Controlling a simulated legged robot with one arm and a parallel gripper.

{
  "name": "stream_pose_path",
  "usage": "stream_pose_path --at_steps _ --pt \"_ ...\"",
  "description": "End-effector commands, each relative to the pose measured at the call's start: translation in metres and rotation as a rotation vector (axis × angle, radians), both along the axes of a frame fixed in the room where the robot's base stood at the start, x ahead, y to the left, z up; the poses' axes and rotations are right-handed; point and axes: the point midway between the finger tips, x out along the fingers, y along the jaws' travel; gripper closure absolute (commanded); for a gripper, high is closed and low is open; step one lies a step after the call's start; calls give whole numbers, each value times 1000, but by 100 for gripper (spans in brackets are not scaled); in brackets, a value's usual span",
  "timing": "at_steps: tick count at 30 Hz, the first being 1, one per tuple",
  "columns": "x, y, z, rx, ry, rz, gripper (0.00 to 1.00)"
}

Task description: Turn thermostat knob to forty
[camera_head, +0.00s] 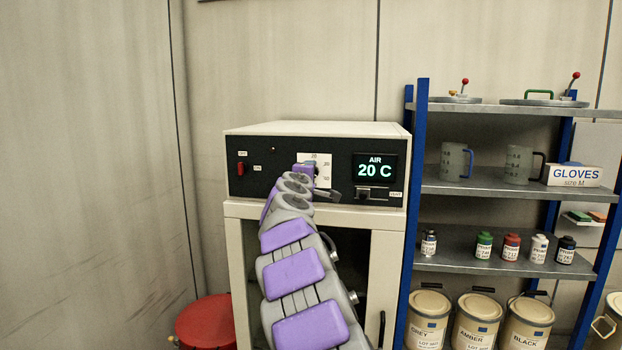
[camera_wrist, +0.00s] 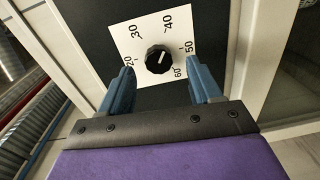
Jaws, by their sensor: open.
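The thermostat knob (camera_wrist: 160,58) is black and round, on a white dial plate (camera_wrist: 122,45) marked 20 to 60. A small light line shows on the knob's face, to the upper right of its centre; I cannot tell exactly which number it points at. My gripper (camera_wrist: 160,68) is open, with one blue finger on each side of the knob and gaps between. In the head view my gripper (camera_head: 318,182) is in front of the panel, and my arm hides the knob. The display (camera_head: 375,168) reads AIR 20 C.
The oven-like cabinet (camera_head: 240,270) carries the black control panel, with a red switch (camera_head: 241,169) at left. A blue-posted shelf rack (camera_head: 465,188) stands close on the right with jugs, bottles and buckets. A red drum (camera_head: 205,322) stands at lower left.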

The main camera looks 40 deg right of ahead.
Motion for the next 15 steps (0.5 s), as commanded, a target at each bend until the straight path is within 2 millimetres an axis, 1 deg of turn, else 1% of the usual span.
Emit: stream_pose_path --at_steps 15 --pt "-41 45 1 0 3 -3 37"
